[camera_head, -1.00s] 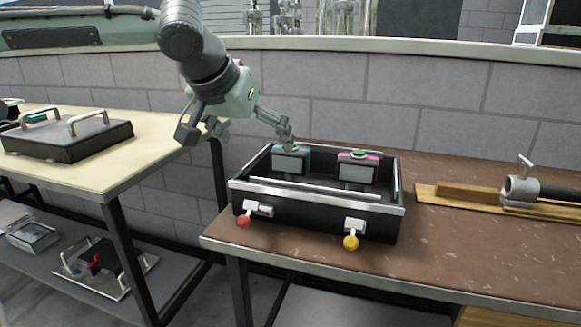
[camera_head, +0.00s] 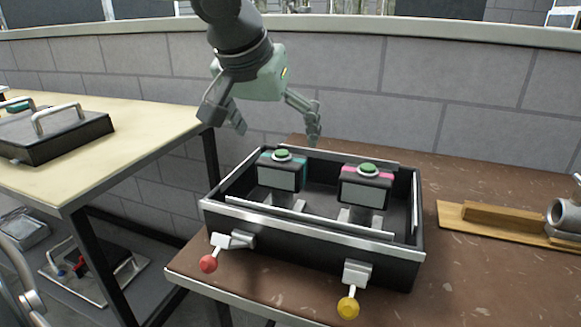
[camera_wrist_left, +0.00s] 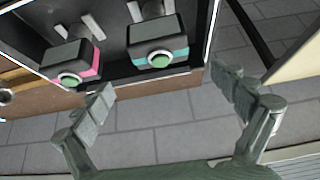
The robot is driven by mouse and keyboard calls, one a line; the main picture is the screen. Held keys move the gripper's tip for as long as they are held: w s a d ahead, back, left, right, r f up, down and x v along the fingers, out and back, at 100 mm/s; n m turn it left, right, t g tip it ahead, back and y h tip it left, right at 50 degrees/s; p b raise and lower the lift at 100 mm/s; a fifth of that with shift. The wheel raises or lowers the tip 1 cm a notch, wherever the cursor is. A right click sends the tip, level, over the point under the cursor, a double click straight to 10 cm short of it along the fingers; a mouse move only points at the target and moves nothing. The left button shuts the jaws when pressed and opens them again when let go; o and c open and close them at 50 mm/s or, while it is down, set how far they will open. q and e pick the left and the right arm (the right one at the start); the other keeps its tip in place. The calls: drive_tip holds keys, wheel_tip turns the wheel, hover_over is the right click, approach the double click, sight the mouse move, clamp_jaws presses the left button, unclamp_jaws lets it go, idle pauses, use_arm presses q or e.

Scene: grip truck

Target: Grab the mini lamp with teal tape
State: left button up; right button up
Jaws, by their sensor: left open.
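The mini lamp with teal tape (camera_head: 278,180) is a dark box with a green button on top and a pale front panel. It stands in the left part of a black open crate (camera_head: 300,229) with silver rims. It also shows in the left wrist view (camera_wrist_left: 158,44), ahead of the fingers. A similar lamp with pink tape (camera_head: 366,190) stands to its right in the crate. My left gripper (camera_head: 276,131) is open and empty, above and behind the teal lamp, with its fingers spread. In the left wrist view its fingers (camera_wrist_left: 164,85) touch neither lamp. My right gripper is not visible.
The crate stands on a brown table (camera_head: 480,290), with red (camera_head: 208,264) and yellow (camera_head: 348,307) knobs at its front. A wooden board (camera_head: 475,229) with a metal clamp lies to the right. A pale table (camera_head: 120,157) stands left. A grey wall runs behind.

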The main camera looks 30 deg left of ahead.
sight(280, 154)
use_arm(q)
drive_tip(key=shift+w+f, duration=0.25)
drive_tip(key=shift+f, duration=0.6)
drive_tip(key=x, duration=0.4)
drive_tip(key=shift+s+a+f+b, duration=0.1)
drive_tip(key=shift+s+f+b, duration=0.05)
drive_tip(key=shift+f+b, duration=0.25)
drive_tip(key=shift+w+f, duration=0.25)
drive_tip(key=shift+f, duration=0.05)
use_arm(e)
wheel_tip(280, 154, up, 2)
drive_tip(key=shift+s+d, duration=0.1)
use_arm(q)
drive_tip(key=shift+r, duration=0.1)
drive_tip(key=c, duration=1.7)
